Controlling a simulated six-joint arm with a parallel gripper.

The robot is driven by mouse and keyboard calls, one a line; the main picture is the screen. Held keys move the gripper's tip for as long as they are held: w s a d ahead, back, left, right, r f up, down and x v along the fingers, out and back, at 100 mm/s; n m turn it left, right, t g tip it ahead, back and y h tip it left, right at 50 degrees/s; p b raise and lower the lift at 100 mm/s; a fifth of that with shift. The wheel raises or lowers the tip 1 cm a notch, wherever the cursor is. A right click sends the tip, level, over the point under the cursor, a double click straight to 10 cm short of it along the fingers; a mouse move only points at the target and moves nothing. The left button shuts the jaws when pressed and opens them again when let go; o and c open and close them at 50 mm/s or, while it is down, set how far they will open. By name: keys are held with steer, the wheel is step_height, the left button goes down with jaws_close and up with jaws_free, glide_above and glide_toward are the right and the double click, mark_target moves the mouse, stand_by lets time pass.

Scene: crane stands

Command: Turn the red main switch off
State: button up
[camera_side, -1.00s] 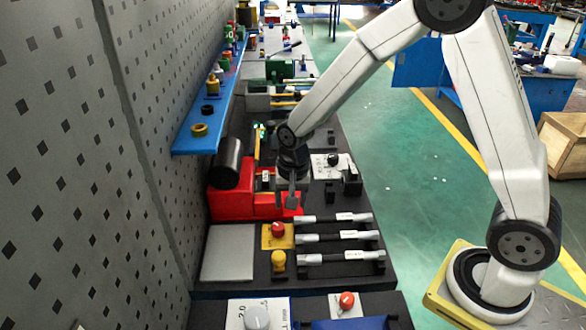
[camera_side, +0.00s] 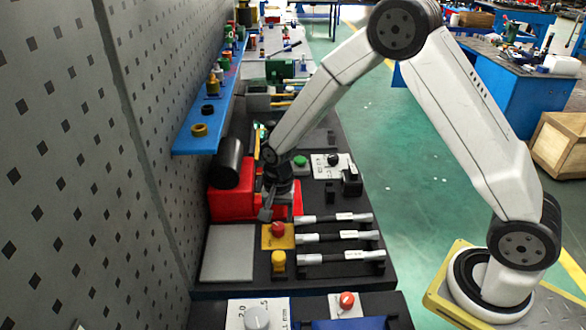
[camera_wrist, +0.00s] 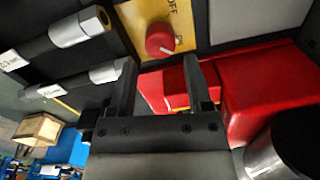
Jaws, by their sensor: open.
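The red main switch (camera_side: 277,229) is a round red knob on a yellow plate (camera_side: 266,243) on the dark bench. In the wrist view the red knob (camera_wrist: 159,39) lies just beyond my fingertips, roughly between their lines, with the word OFF on the yellow plate (camera_wrist: 178,14) beside it. My gripper (camera_side: 266,213) is open and empty in the side view, just behind the switch and a little to its left. Its two fingers show apart in the wrist view (camera_wrist: 159,62). I see no contact with the knob. The knob's exact turn position is hard to read.
A red machine block (camera_side: 230,203) with a black cylinder (camera_side: 226,163) stands behind my gripper. Metal-and-black rods (camera_side: 335,237) lie right of the switch. A yellow knob (camera_side: 278,259) is in front of it. A grey plate (camera_side: 229,254) lies to the left, beside the perforated wall.

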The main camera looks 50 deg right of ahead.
mark_target(278, 225)
steer(key=shift+w+f, duration=0.1)
steer(key=shift+f, duration=2.35)
jaws_close()
